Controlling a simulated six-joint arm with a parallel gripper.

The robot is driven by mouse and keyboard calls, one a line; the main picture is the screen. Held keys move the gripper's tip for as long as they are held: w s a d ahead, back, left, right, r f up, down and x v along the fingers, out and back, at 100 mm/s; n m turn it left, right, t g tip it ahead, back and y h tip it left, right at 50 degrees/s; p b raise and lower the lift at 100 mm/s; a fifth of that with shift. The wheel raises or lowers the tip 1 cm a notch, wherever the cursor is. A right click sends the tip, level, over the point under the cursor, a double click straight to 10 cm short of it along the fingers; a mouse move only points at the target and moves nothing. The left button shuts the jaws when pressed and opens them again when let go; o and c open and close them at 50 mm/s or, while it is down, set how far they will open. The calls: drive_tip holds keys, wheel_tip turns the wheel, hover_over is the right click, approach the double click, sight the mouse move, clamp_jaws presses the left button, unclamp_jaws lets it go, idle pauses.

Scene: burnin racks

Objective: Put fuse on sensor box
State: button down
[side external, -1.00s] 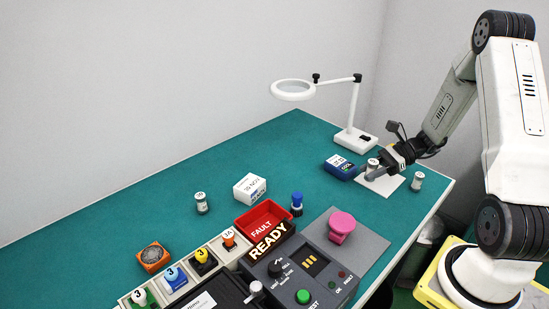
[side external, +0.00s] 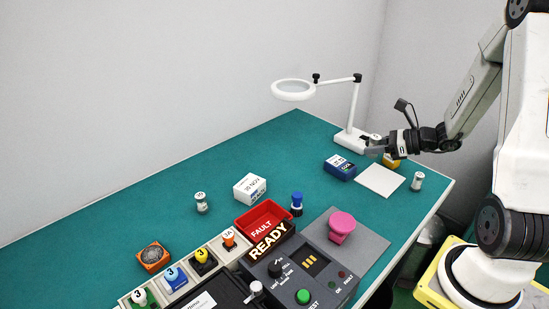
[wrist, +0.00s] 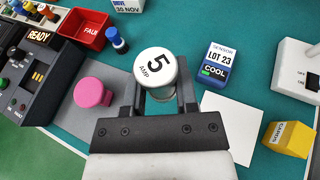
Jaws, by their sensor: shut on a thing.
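A white, round-capped fuse marked "5 AMP" (wrist: 157,68) is between the two fingers of my gripper (wrist: 158,100), which is shut on it. In the side view my gripper (side external: 377,150) holds the fuse (side external: 375,138) above the table, near the lamp's foot. The sensor box (side external: 340,168) is a small blue box with a white top label, lying on the green table just left of my gripper. In the wrist view the sensor box (wrist: 217,66), labelled "LOT 23 COOL", is right of the fuse and apart from it. Its top is clear.
A bare white card (side external: 381,180) lies below my gripper. A yellow box (side external: 391,161) stands behind it, and another small white-capped cylinder (side external: 417,181) to the right. The ring lamp (side external: 351,138) rises close by. A pink knob (side external: 342,225) and a control panel are nearer the front.

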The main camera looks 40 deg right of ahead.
drive_tip(key=shift+s+d+r+m+h, duration=0.25)
drive_tip(key=shift+r+m+h, duration=0.2)
drive_tip(key=shift+m+h, duration=0.35)
drive_tip(key=shift+w, duration=0.1)
drive_tip(key=w+d+f, duration=0.4)
drive_tip(key=w, duration=0.4)
hover_over(341, 163)
drive_tip(key=s, duration=0.1)
drive_tip(key=f, duration=0.4)
drive_tip(key=shift+s+a+f, duration=0.15)
drive_tip(key=shift+s+a, duration=0.05)
drive_tip(key=shift+a, duration=0.15)
drive_tip(key=shift+w+d+f, duration=0.25)
drive_tip(key=shift+w+f, duration=0.2)
drive_tip(key=shift+f, duration=0.05)
drive_tip(key=shift+w+f, duration=0.1)
drive_tip(key=shift+w+d+f, duration=0.1)
drive_tip(key=shift+w+f, duration=0.05)
drive_tip(key=shift+f, duration=0.05)
drive_tip(key=shift+f+t, duration=0.3)
drive_tip(key=shift+f, duration=1.25)
